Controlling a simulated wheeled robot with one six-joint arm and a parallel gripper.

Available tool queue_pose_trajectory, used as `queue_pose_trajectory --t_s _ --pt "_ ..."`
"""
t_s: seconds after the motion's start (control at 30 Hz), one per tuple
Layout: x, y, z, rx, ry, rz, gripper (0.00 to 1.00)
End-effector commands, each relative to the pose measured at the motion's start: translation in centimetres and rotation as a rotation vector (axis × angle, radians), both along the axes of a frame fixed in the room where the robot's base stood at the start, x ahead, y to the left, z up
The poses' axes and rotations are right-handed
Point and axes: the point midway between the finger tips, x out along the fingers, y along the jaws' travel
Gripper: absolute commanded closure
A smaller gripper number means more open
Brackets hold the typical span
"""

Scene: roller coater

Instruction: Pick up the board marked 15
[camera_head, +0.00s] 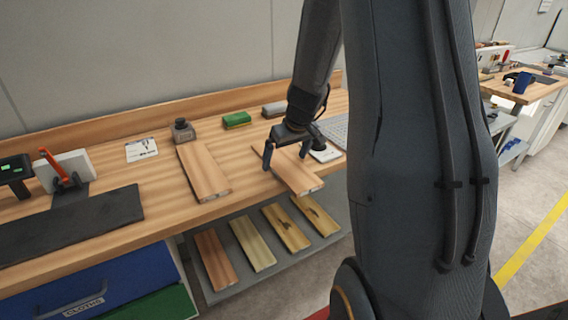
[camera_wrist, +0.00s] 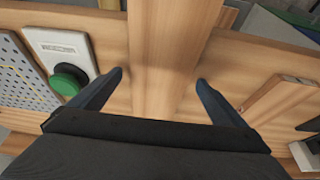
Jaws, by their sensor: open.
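A light wooden board (camera_head: 302,179) lies on the workbench under my gripper, its near end reaching the bench's front edge. My gripper (camera_head: 286,160) is open above it, pointing down. In the wrist view the board (camera_wrist: 165,45) runs between the two spread fingers (camera_wrist: 160,80), with a gap on each side; whether the fingertips are below its top face I cannot tell. A second wooden board (camera_head: 203,172) lies to the left on the bench; it shows at the right of the wrist view (camera_wrist: 285,105). No number 15 is readable on any board.
Several more boards (camera_head: 252,243) lie on a lower shelf (camera_head: 232,292). A green block (camera_head: 237,120), a grey block (camera_head: 273,109) and a dark mat (camera_head: 70,222) are also on the bench.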

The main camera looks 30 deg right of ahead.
Motion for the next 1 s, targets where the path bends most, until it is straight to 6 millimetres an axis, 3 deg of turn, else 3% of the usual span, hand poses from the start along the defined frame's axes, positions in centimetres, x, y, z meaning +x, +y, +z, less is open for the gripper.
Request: queue_pose_trajectory --t_s 0.3,0.6,0.67,0.87,1.0 --pt "0.1 0.0 -0.4 -0.001 0.0 0.0 0.06" --pt "0.1 0.0 -0.3 -0.001 0.0 0.0 0.56" --pt "0.2 0.0 -0.3 -0.001 -0.001 0.0 0.61" --pt "0.2 0.0 -0.1 0.0 -0.002 -0.001 0.61" --pt "0.3 -0.1 1.5 -0.002 -0.005 0.001 0.61"
